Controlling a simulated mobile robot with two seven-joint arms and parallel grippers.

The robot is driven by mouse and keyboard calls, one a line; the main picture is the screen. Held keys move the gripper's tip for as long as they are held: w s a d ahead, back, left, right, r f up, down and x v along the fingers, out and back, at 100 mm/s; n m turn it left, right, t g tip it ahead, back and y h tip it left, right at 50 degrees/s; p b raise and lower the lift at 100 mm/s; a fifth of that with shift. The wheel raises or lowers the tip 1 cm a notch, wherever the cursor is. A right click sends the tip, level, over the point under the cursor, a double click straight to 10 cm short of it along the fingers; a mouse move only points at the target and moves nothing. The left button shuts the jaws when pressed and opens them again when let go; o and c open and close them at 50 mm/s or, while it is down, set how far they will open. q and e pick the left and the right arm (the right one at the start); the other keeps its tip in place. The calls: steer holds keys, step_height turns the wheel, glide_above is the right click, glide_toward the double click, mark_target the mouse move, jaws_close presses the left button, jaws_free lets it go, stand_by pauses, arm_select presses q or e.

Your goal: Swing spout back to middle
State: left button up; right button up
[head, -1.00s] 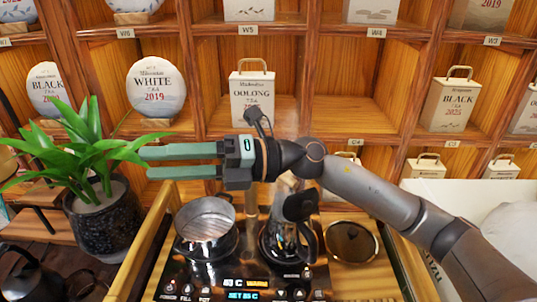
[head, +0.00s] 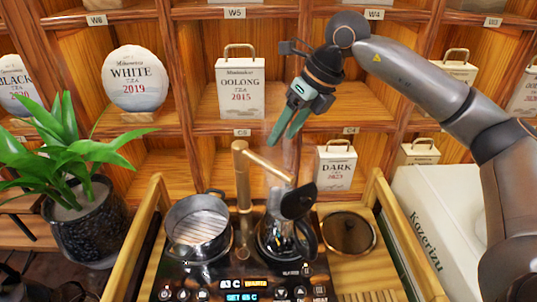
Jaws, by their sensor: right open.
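The spout (head: 266,164) is a tan, brass-like arm on top of an upright post (head: 243,190) at the back of the black tea stove (head: 245,268). It points right and toward me, its end near the lid of the dark-handled glass kettle (head: 283,238). A steel pot (head: 198,228) with a rack inside stands left of the post. My right gripper (head: 281,141) is above and behind the spout in the picture, fingers pointing down and left. It is open and empty, and I see no contact with the spout. My left gripper is out of view.
A round dark lid (head: 348,233) lies right of the kettle inside the wooden tray frame (head: 155,215). A potted plant (head: 85,230) stands at the left. A white box (head: 425,225) is at the right. Shelves behind hold an Oolong box (head: 240,85) and a white tea cake (head: 134,80).

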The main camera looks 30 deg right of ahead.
mark_target(266, 161)
steer(key=x, duration=0.8)
steer(key=shift+a+r+p, duration=0.1)
steer(key=shift+p, duration=0.25)
steer(key=shift+c, duration=0.3)
jaws_close()
stand_by(0.6)
